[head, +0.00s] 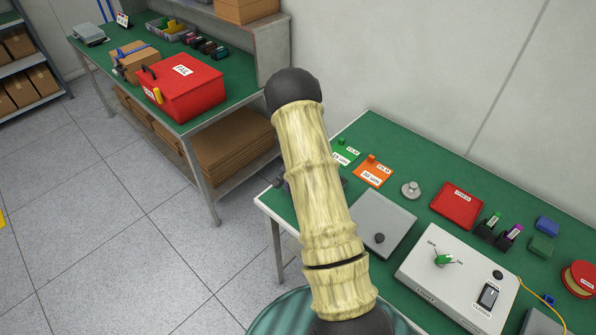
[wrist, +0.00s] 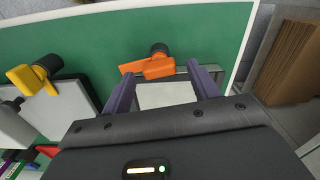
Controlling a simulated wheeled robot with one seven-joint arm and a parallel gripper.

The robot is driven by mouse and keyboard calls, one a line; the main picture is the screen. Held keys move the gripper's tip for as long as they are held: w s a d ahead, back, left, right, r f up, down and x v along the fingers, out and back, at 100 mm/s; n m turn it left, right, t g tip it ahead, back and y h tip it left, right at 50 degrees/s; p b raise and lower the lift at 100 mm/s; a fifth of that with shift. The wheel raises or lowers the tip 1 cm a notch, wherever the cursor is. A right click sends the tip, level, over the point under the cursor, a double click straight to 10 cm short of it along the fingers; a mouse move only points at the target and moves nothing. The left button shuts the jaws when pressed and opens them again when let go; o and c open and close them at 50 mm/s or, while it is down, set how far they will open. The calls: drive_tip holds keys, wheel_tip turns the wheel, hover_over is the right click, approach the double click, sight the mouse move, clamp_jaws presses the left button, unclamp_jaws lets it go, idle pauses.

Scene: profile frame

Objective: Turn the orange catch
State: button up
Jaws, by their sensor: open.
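In the wrist view, the orange catch (wrist: 148,69) is a flat lever with a black knob (wrist: 160,50) at its far side. It lies by the far edge of a grey frame around a pale panel (wrist: 166,94). My gripper (wrist: 160,74) is open, its two purple fingers apart on either side of the pale panel. The catch shows between and just beyond the fingertips; I cannot tell whether they touch it. In the head view, my arm hides the catch and most of the gripper.
A yellow catch (wrist: 30,76) with a black knob sits on another pale panel at left. In the head view, the green bench holds a grey plate (head: 384,215), an orange film card (head: 373,174), a red box (head: 458,205) and a switch box (head: 450,285). A second bench (head: 120,75) stands left.

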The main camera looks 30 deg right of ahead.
wheel_tip(320, 180, up, 16)
drive_tip(key=b, duration=0.2)
drive_tip(key=shift+a+r, duration=0.1)
idle(0.5)
drive_tip(key=s+a+r+n+t, duration=0.1)
drive_tip(key=s+a+r+n, duration=0.1)
drive_tip(key=s+a+n, duration=0.4)
drive_tip(key=s+a+r+n+t, duration=0.1)
drive_tip(key=s+a+r+n, duration=0.2)
drive_tip(key=s+a+n, duration=0.3)
drive_tip(key=s+a, duration=0.3)
drive_tip(key=s, duration=0.4)
drive_tip(key=shift+a+t, duration=0.2)
drive_tip(key=shift+t, duration=0.1)
